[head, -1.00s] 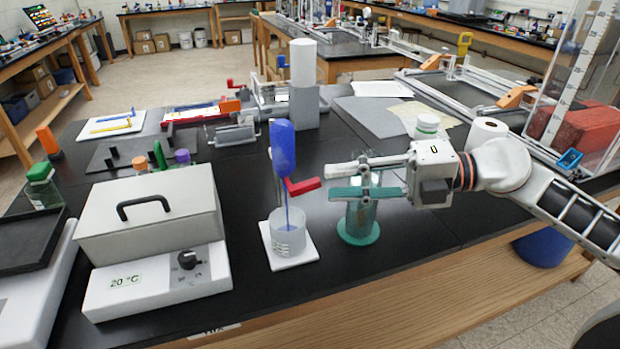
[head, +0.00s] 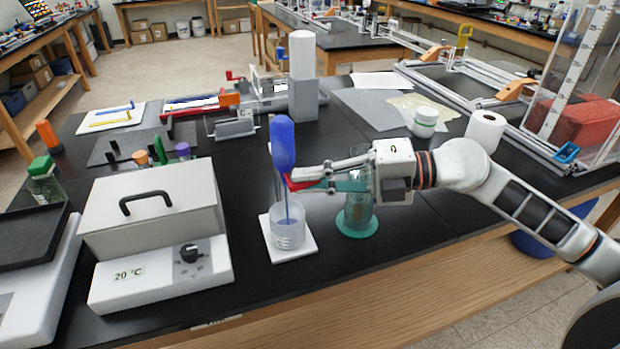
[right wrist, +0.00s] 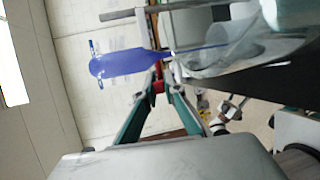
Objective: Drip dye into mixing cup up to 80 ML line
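The blue dye bulb (head: 282,143) hangs upright on its stand, and also shows in the right wrist view (right wrist: 125,63). A thin blue line runs from its lower end into the clear mixing cup (head: 288,238) below. The cup stands on a white square plate (head: 293,254); its marks and dye level are too small to read. A red valve handle (head: 299,184) sticks out right of the bulb's lower end. My right gripper (head: 302,178) reaches it from the right, fingertips closed together on it; the handle shows between them in the right wrist view (right wrist: 158,87). My left gripper is out of view.
A clear jar with a teal base (head: 358,226) stands under my right gripper. A grey lidded box on a 20 °C heater (head: 160,270) is to the left. A white-lidded bottle (head: 425,122) and a white roll (head: 485,132) stand behind my right arm. The front right tabletop is clear.

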